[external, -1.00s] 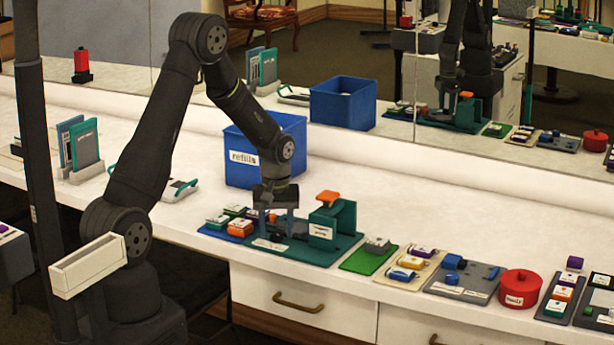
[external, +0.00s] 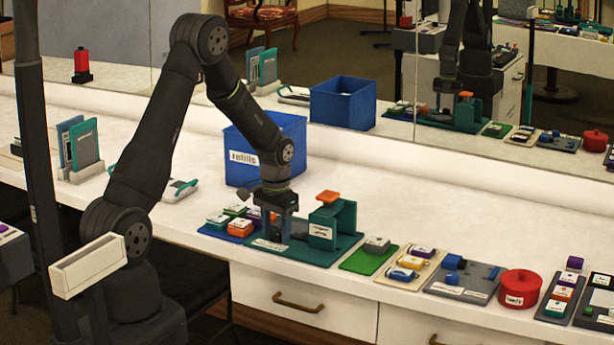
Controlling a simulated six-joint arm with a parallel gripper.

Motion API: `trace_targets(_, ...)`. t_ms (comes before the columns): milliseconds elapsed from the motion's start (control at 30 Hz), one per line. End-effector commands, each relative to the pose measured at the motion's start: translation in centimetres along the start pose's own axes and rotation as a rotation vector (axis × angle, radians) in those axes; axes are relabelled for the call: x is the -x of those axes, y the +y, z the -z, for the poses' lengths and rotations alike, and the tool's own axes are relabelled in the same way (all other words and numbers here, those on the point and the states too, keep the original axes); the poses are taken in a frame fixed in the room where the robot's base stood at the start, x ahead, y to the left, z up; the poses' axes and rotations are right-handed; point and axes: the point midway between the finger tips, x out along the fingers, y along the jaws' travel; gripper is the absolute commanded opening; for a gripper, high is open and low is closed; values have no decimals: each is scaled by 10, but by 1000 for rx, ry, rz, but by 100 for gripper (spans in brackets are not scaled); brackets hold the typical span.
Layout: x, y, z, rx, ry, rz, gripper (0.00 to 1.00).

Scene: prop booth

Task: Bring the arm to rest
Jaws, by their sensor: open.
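My gripper (external: 277,228) points down over the left part of a dark green base plate (external: 318,257), in front of the blue bin. The gripper is open, and I see nothing held in it. The plate carries a green stand with an orange top (external: 328,197) just to the right of the gripper. Whether the fingertips touch the plate or hang just above it, I cannot tell. The fingers hide part of the plate and the small dark piece on it.
A blue bin labelled refills (external: 262,165) stands behind the gripper. Small colored blocks (external: 240,225) sit close on its left. A green mat (external: 366,259), trays of blocks and a red round container (external: 519,287) line the right. The counter behind them is clear; a mirror backs it.

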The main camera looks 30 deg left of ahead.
Motion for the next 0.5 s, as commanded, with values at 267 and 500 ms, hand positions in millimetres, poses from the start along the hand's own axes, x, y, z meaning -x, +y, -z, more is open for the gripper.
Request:
trace_targets(267, 0, 0, 0, -212, 3, 0, 49)
trace_targets(500, 13, 0, 1, -286, 7, 0, 49)
